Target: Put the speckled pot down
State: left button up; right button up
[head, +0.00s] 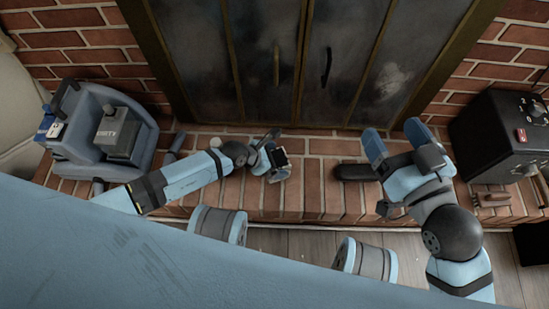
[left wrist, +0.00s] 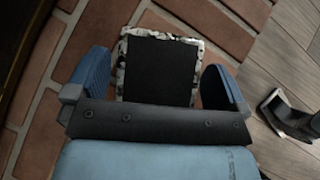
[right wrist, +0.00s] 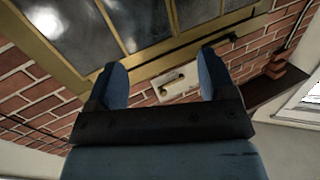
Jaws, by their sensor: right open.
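The speckled pot (head: 279,174) is small and square, with a black top and a black-and-white mottled side. In the head view it is at the middle of the brick hearth, beside my left gripper (head: 267,151). In the left wrist view the pot (left wrist: 158,72) lies between the two blue fingers, with narrow gaps showing beside it. My left gripper looks open around it. The pot appears at hearth level, but its underside is hidden. My right gripper (head: 397,138) is open and empty above the right part of the hearth, facing the fireplace doors in the right wrist view.
The brick hearth (head: 315,190) has free room around the pot. A dark rounded object (head: 352,172) lies to the right. A blue-grey machine (head: 105,135) stands at left and a black box with knobs (head: 503,135) at right. Glass fireplace doors (head: 270,60) rise behind.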

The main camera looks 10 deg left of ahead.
pick_arm(q)
jog(key=shift+s+a+r+p, duration=0.1)
jog(key=shift+a+r+p, duration=0.1)
jog(key=shift+r+p, duration=0.15)
jog(key=p+v, duration=0.4)
jog(key=v, duration=0.7)
jog(key=shift+p, duration=0.35)
pick_arm(e)
jog(key=shift+s+a+r+m+t, duration=0.1)
jog(key=shift+s+r+m+t, duration=0.2)
jog(key=shift+r, duration=0.4)
jog(key=shift+s+a+r+m+t, duration=0.1)
jog(key=shift+r+m, duration=0.25)
jog(key=shift+r, duration=0.35)
jog(key=shift+s+r+m+t, duration=0.1)
jog(key=shift+s+r+m, duration=0.2)
jog(key=shift+r, duration=0.4)
pick_arm(q)
jog(key=shift+s+a+r, duration=0.1)
jog(key=shift+a, duration=0.05)
pick_arm(e)
jog(key=shift+w, duration=0.1)
